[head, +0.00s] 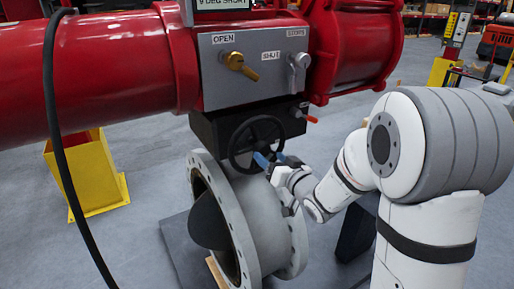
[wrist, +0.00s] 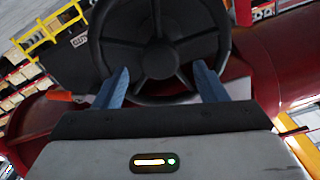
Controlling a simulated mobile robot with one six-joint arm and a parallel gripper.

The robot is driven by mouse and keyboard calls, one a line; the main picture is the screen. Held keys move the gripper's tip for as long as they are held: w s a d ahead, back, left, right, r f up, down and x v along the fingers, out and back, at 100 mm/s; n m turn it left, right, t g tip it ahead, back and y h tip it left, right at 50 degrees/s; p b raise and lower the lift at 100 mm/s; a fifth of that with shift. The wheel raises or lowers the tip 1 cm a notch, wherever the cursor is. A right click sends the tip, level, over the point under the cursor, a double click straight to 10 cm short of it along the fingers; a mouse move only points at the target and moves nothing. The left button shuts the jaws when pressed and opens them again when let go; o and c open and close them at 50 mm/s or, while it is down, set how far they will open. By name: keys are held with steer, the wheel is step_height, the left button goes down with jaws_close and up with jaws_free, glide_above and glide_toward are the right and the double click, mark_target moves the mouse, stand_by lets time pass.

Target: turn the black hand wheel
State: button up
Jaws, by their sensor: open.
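The black hand wheel (head: 256,143) is mounted on the front of a black gearbox (head: 216,130) under the grey panel. In the wrist view the wheel (wrist: 160,58) fills the upper middle, with its hub and spokes showing. My gripper (head: 270,160) is at the lower right of the wheel in the head view. Its two blue fingers (wrist: 162,80) are spread apart in the wrist view, with the wheel's lower rim and a spoke between them in the picture. I cannot tell whether the fingers touch the rim.
A red-tipped lever (head: 309,117) sticks out right of the gearbox. A grey flanged valve body (head: 262,215) is below. A black cable (head: 62,150) hangs at left.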

mark_target(259, 148)
steer(key=p+x, duration=0.1)
steer(key=x, duration=0.6)
steer(key=shift+w+a, duration=0.1)
steer(key=c, duration=1.4)
steer(key=shift+f+b, duration=0.1)
steer(key=shift+b, duration=0.25)
